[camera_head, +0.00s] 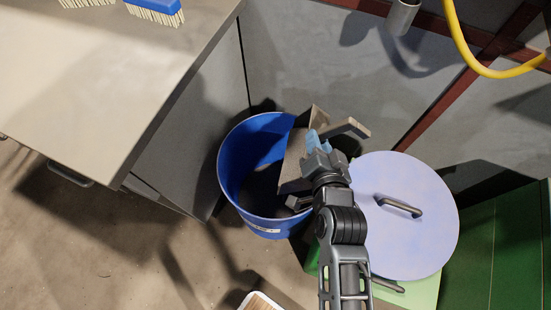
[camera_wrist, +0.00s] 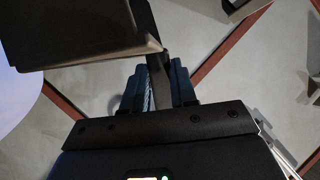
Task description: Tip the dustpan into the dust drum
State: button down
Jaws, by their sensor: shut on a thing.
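The blue dust drum (camera_head: 232,160) stands open on the floor in the head view, with dark grey matter low inside it. The grey-brown dustpan (camera_head: 296,158) is over the right part of the drum's mouth and looks steeply tilted. My gripper (camera_head: 318,138) is shut on the dustpan's handle (camera_head: 347,128), at the drum's right rim. In the wrist view my gripper (camera_wrist: 158,88) has its blue fingers on both sides of the handle, and the dustpan (camera_wrist: 85,30) fills the upper left. I cannot tell whether dust is still in the pan.
A round lavender lid (camera_head: 425,235) with a dark handle lies just right of the drum. A workbench (camera_head: 100,70) with a blue brush (camera_head: 155,10) is at left. A grey wall (camera_head: 330,70) stands close behind the drum. A yellow hose (camera_head: 462,45) hangs at upper right.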

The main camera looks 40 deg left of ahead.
jog(key=shift+s+a+r+n+p, duration=0.3)
jog(key=shift+a+p, duration=0.35)
jog(key=shift+p, duration=1.05)
jog(key=shift+s+a+r+n+h+p, duration=0.1)
jog(key=shift+s+a+n+h+p, duration=0.1)
jog(key=shift+a+n+h+p, duration=0.25)
jog(key=shift+a+b, duration=0.3)
jog(key=a+b, duration=0.1)
jog(key=b, duration=0.1)
jog(key=s+a+n+h+b, duration=0.1)
jog(key=b, duration=0.1)
jog(key=shift+s+a+r, duration=0.1)
jog(key=shift+a, duration=0.1)
dwell(0.5)
